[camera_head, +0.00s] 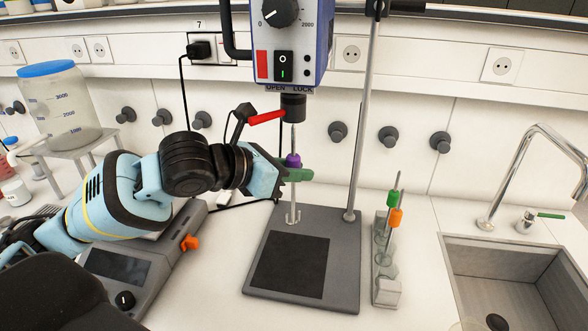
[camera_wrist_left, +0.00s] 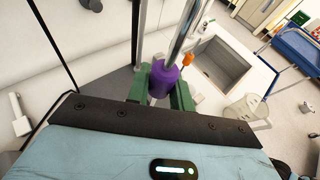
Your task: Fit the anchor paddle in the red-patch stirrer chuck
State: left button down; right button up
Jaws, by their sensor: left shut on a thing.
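The stirrer (camera_head: 290,45) has a red patch (camera_head: 262,65) on its front and a black chuck (camera_head: 293,107) below. The chuck's red lever (camera_head: 267,117) points left, on the OPEN side of the label. My left gripper (camera_head: 297,173) is shut on the purple collar (camera_head: 293,159) of an upright paddle, under the chuck. The anchor paddle (camera_head: 293,217) has a small anchor-like end just above the stand base. Its shaft top meets the chuck's underside in the picture; I cannot tell whether it is inside. The left wrist view shows the purple collar (camera_wrist_left: 163,78) between green fingers. My right gripper is out of view.
The stand base (camera_head: 345,280) has a dark mat and a vertical rod (camera_head: 361,130). A rack (camera_head: 387,292) to the right holds paddles with green (camera_head: 393,197) and orange (camera_head: 396,217) collars. A scale-like device (camera_head: 125,275) stands left; a sink (camera_head: 510,280) is right.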

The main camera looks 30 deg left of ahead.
aim_at(292, 153)
pick_arm(q)
jog(key=shift+r, duration=2.15)
dwell(0.8)
jog(key=shift+a+r, duration=0.1)
jog(key=shift+r, duration=0.1)
jog(key=shift+f, duration=0.15)
